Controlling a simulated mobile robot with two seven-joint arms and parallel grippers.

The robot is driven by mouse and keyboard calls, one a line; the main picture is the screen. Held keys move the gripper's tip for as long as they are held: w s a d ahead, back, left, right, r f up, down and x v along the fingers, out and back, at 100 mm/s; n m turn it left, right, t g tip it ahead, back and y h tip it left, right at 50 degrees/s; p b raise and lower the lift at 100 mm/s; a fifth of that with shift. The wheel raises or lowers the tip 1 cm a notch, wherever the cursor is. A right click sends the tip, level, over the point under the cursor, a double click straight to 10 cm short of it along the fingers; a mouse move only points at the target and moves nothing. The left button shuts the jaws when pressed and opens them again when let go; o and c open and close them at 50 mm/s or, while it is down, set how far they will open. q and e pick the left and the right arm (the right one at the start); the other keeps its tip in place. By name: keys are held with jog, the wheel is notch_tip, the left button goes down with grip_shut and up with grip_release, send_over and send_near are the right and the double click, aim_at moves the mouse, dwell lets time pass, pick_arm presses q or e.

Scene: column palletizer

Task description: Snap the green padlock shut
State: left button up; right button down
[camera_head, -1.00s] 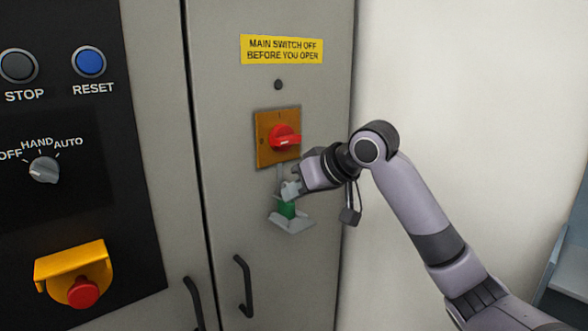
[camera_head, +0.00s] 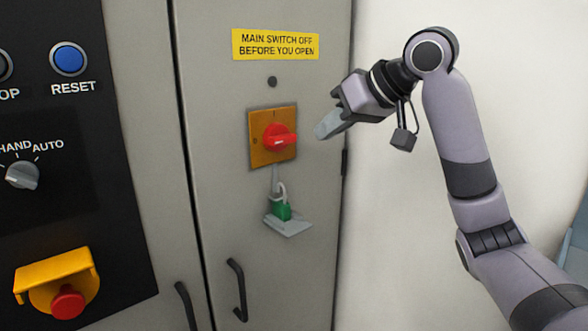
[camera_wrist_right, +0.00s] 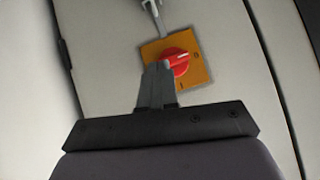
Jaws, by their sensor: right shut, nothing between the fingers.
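The green padlock (camera_head: 282,211) is in the head view, below the main switch, on a small grey shelf (camera_head: 288,227) on the cabinet door. Its pale shackle (camera_head: 282,191) stands above the green body, at the lower end of a grey strip under the switch. I cannot tell from here whether the shackle is fully seated. My right gripper (camera_head: 323,131) is shut and empty, up and to the right of the padlock, apart from it and beside the red switch handle (camera_head: 280,139). It also shows in the right wrist view (camera_wrist_right: 157,75). My left gripper is not in view.
The red handle sits on an orange plate (camera_head: 260,152). A yellow sign (camera_head: 276,44) is above it. Black door handles (camera_head: 237,289) are lower down. A control panel with a yellow-shrouded red button (camera_head: 68,302) is at left. The pale wall at right is clear.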

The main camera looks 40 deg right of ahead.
jog(key=p, duration=0.1)
send_over(279, 182)
jog(key=s+d, duration=0.1)
jog(key=s, duration=0.2)
notch_tip(279, 182, down, 6)
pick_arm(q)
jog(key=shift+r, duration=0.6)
pick_arm(e)
jog(key=shift+a+f, duration=0.1)
jog(key=shift+f, duration=2.05)
jog(key=shift+s, duration=0.1)
